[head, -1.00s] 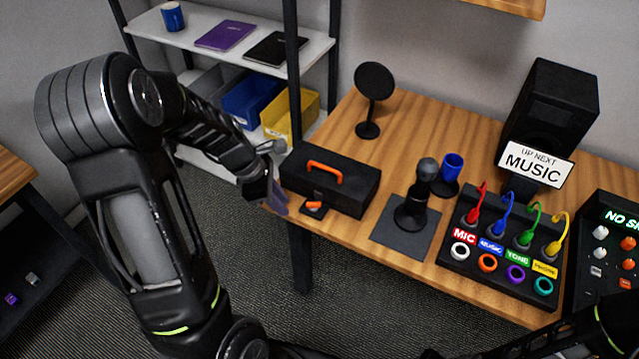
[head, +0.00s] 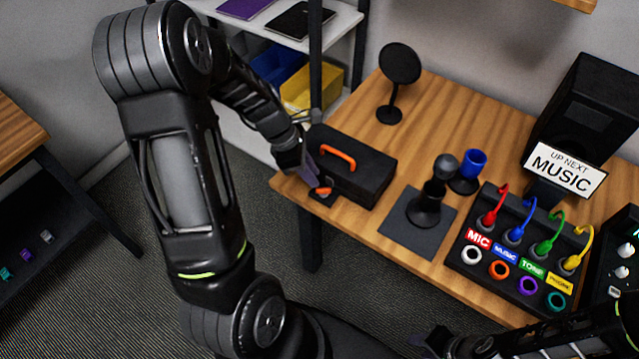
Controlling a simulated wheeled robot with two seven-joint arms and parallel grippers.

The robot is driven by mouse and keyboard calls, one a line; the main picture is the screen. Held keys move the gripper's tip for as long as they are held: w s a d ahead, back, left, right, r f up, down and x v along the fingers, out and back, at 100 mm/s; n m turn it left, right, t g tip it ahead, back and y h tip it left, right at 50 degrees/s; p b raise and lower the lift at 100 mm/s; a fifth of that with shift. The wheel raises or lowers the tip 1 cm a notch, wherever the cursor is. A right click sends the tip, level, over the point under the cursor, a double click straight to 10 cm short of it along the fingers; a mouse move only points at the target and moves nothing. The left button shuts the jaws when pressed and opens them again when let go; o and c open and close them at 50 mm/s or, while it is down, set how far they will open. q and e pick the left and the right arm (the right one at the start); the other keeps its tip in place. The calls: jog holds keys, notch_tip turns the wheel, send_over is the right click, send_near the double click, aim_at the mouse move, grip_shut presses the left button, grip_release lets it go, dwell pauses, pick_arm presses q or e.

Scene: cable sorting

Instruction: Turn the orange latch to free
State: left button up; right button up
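The orange latch (head: 323,191) is a small orange piece on a black plate at the front left of the black case (head: 368,177). The case is shut and has an orange handle (head: 338,156) on its lid. My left gripper (head: 308,178) is at the case's left front corner, close beside the latch. I cannot tell whether it touches the latch, and its finger opening is not clear. My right arm shows at the bottom right edge; the dark end piece (head: 432,342) there is too cut off to read its fingers.
Right of the case, a black microphone (head: 443,168) stands on a dark mat (head: 397,229), with a blue cup (head: 470,170) beside it. Further right are the cable panel (head: 462,250), the MUSIC sign (head: 563,170) and a speaker (head: 590,110). A round black stand (head: 399,64) is behind the case.

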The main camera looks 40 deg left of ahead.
aim_at(322, 188)
pick_arm(q)
jog(key=x, duration=0.5)
jog(key=shift+f, duration=0.2)
grip_shut()
